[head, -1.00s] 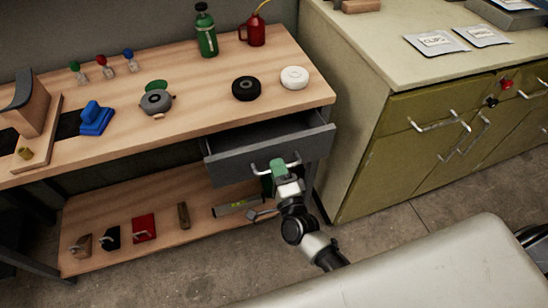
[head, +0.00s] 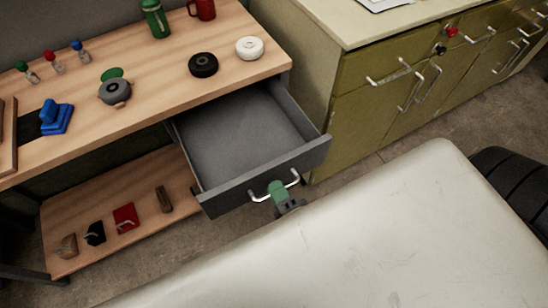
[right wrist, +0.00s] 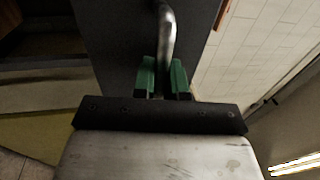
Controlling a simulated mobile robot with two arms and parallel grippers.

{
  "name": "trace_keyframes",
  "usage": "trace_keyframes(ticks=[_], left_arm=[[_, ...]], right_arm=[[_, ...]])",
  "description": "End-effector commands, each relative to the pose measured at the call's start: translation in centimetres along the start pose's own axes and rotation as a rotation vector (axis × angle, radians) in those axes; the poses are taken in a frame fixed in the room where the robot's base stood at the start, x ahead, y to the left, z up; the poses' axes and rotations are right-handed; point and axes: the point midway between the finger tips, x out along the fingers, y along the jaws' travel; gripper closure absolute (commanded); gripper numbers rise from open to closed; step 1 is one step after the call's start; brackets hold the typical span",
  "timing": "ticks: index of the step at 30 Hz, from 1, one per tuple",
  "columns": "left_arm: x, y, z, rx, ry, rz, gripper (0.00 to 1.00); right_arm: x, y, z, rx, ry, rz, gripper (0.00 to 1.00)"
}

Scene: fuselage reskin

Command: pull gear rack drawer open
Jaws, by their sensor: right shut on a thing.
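The grey gear rack drawer (head: 240,135) under the wooden bench top stands well out from the bench in the head view. Its inside looks empty. Its front panel (head: 225,195) carries a silver bar handle (head: 262,196). My right gripper (head: 277,188), with green fingertips, is shut on the handle near its middle. In the right wrist view, the green fingers (right wrist: 162,77) sit on either side of the handle bar (right wrist: 167,35), with the dark drawer front behind. My left gripper is not in view.
An olive cabinet (head: 350,120) with bar handles stands right of the drawer. A black wheel (head: 203,65) and a white wheel (head: 249,48) lie on the bench top (head: 160,75). A pale surface (head: 330,230) fills the foreground.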

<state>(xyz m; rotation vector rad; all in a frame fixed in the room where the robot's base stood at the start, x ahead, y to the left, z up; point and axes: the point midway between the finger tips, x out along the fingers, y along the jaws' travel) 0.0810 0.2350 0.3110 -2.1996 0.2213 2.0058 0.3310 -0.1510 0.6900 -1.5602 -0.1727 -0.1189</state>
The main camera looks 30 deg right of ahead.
Motion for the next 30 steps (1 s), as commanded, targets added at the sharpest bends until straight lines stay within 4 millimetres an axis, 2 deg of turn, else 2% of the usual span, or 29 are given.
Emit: trace_keyframes(ticks=[5, 6, 10, 20, 23, 30], left_arm=[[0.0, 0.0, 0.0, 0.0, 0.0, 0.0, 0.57], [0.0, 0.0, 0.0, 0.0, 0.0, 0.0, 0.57], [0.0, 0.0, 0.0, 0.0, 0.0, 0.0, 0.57], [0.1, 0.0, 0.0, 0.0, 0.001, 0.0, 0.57], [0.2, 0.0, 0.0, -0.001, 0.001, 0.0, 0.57], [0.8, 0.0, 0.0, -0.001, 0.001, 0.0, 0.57]], right_arm=[[0.0, 0.1, 0.0, 0.0, 0.0, 0.001, 1.0], [0.0, 0.1, 0.0, 0.0, 0.0, 0.001, 0.83], [0.0, 0.1, 0.0, 0.0, 0.0, 0.001, 0.63], [-0.3, 0.1, 0.0, 0.0, 0.0, 0.002, 0.63], [-1.4, 0.2, 0.0, -0.001, -0.002, 0.003, 0.63], [-6.2, 0.2, 0.0, -0.001, -0.002, 0.006, 0.63]])
